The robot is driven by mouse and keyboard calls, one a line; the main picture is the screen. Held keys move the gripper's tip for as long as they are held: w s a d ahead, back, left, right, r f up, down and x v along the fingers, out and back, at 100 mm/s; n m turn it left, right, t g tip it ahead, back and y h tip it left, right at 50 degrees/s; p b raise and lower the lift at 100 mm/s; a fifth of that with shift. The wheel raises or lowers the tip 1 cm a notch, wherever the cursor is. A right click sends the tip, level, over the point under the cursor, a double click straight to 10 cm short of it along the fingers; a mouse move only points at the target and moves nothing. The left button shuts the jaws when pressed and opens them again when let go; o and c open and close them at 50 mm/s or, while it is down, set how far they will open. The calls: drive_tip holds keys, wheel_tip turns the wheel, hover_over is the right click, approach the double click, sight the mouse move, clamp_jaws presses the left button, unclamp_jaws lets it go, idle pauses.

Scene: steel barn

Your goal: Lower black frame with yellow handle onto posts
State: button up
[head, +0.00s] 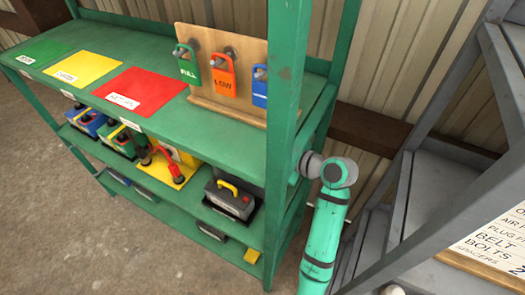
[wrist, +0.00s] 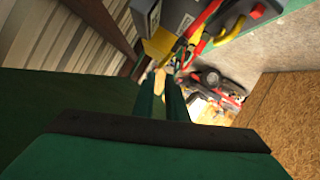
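A dark grey block-shaped unit (head: 230,201) with a yellow handle (head: 228,187) sits on the shelf below the top board. Its handle stands up clear of any gripper. I cannot make out a separate frame or posts on it. The head view shows my arm just right of the rack's front post; my gripper is hidden there. In the wrist view my gripper (wrist: 162,88) shows two green fingers with a gap between them. A small tan-yellow patch shows near the tips; I cannot tell that it is held. A grey and yellow body (wrist: 172,28) lies beyond the fingers.
The green rack's post (head: 288,100) stands close to my arm. Batteries (head: 88,122) and red clamps (head: 168,165) are on the shelf at left. A grey stepped stand (head: 440,190) is at right.

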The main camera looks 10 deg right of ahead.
drive_tip(key=x, duration=0.9)
drive_tip(key=shift+w, duration=0.15)
clamp_jaws()
drive_tip(key=shift+c, duration=1.2)
unclamp_jaws()
drive_tip(key=shift+s+a, duration=0.9)
drive_tip(key=shift+s, duration=0.3)
drive_tip(key=shift+s+a, duration=0.1)
